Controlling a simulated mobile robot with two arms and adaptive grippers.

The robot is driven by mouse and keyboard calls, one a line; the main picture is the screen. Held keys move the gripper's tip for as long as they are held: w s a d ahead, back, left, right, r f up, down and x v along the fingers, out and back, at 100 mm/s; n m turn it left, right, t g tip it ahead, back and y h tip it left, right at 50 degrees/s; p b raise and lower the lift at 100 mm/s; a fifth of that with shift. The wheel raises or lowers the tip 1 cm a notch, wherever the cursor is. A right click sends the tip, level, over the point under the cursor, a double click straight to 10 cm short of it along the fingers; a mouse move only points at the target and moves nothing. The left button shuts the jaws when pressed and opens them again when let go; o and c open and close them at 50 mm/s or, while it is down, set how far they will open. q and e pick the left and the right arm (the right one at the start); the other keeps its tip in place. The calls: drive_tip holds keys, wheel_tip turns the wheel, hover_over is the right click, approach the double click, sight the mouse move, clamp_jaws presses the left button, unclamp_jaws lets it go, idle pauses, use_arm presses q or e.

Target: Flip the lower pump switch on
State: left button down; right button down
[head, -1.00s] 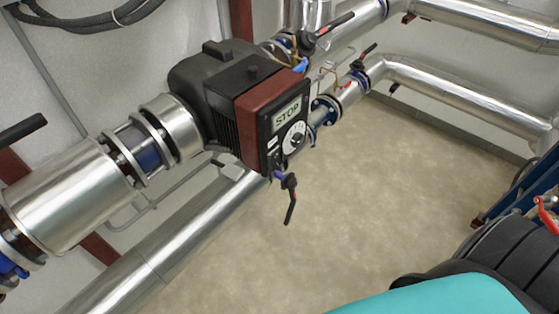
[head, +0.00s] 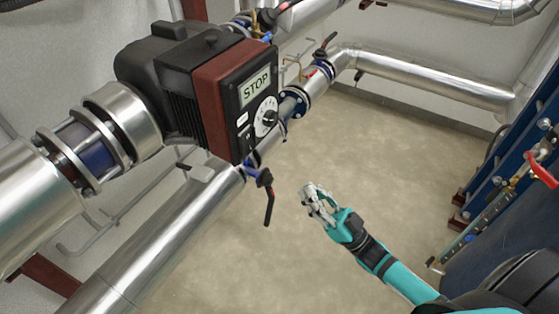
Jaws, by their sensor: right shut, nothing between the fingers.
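The pump (head: 185,90) is a dark grey motor body with a dark red section and a black front panel. The panel carries a display (head: 255,86) reading "STOP", a round white dial (head: 266,117) and small controls below the display, too small to read. My right gripper (head: 309,188) is at the picture's middle, below and to the right of the panel, apart from it and over the floor. Its fingers are closed and empty. My left gripper is not in view.
Silver insulated pipes (head: 160,235) run left and behind. A blue plate unit (head: 520,185) with a red-handled valve (head: 541,168) stands at right. The floor (head: 380,150) between is clear.

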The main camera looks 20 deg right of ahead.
drive_tip(key=shift+s+r+n+y, duration=0.4)
drive_tip(key=shift+r+y, duration=0.3)
drive_tip(key=shift+r, duration=0.1)
drive_tip(key=p, duration=0.3)
approach(250, 137)
wheel_tip(250, 137, up, 4)
drive_tip(key=w+a, duration=0.1)
drive_tip(key=w+a+f, duration=0.1)
drive_tip(key=w, duration=0.1)
drive_tip(key=shift+a, duration=0.2)
